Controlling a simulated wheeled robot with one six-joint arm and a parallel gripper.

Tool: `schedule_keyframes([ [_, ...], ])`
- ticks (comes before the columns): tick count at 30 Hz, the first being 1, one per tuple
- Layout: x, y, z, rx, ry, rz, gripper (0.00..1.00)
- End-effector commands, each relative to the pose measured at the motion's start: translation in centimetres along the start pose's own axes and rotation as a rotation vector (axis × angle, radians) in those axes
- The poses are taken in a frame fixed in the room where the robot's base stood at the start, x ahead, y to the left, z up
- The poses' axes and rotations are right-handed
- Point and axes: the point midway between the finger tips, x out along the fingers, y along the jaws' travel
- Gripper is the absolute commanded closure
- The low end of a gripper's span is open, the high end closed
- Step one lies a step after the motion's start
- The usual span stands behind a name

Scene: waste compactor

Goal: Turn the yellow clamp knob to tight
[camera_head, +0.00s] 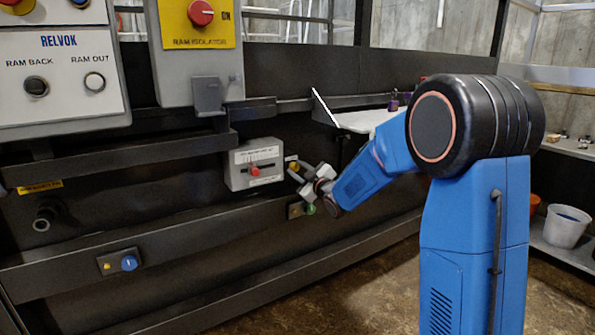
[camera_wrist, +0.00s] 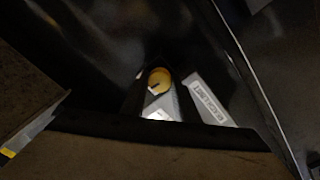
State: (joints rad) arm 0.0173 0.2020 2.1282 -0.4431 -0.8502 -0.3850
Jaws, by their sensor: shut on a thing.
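The yellow clamp knob (camera_wrist: 160,79) is round, with a pale mark near its lower left edge, in the middle of the wrist view. In the head view, a small part of the yellow knob (camera_head: 293,164) shows at the dark machine front, just behind my fingers. My gripper (camera_head: 299,171) reaches in from the right and is shut on the knob. The fingers hide part of it. The lettering is too small to read surely.
A grey box with a red slider (camera_head: 254,170) sits just left of my gripper. A green knob (camera_head: 309,208) is close below it. Dark rails (camera_head: 180,236) cross the machine front. A blue knob (camera_head: 129,263) is at lower left. The brown floor (camera_head: 350,290) is clear in front.

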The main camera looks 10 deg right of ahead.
Motion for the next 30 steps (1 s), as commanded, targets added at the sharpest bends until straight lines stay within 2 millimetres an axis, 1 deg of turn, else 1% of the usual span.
schedule_keyframes([
  [9, -0.02, -0.03, 0.00, -0.089, 0.003, -0.003, 0.95],
  [23, -0.02, -0.06, 0.01, -0.100, 0.003, -0.004, 0.95],
  [24, -0.02, -0.06, 0.01, -0.100, 0.003, -0.004, 0.65],
  [25, -0.02, -0.06, 0.01, -0.100, 0.003, -0.004, 0.58],
  [26, -0.01, -0.05, 0.01, -0.100, 0.003, -0.003, 0.53],
  [30, -0.01, -0.04, 0.01, -0.100, 0.003, -0.003, 0.53],
])
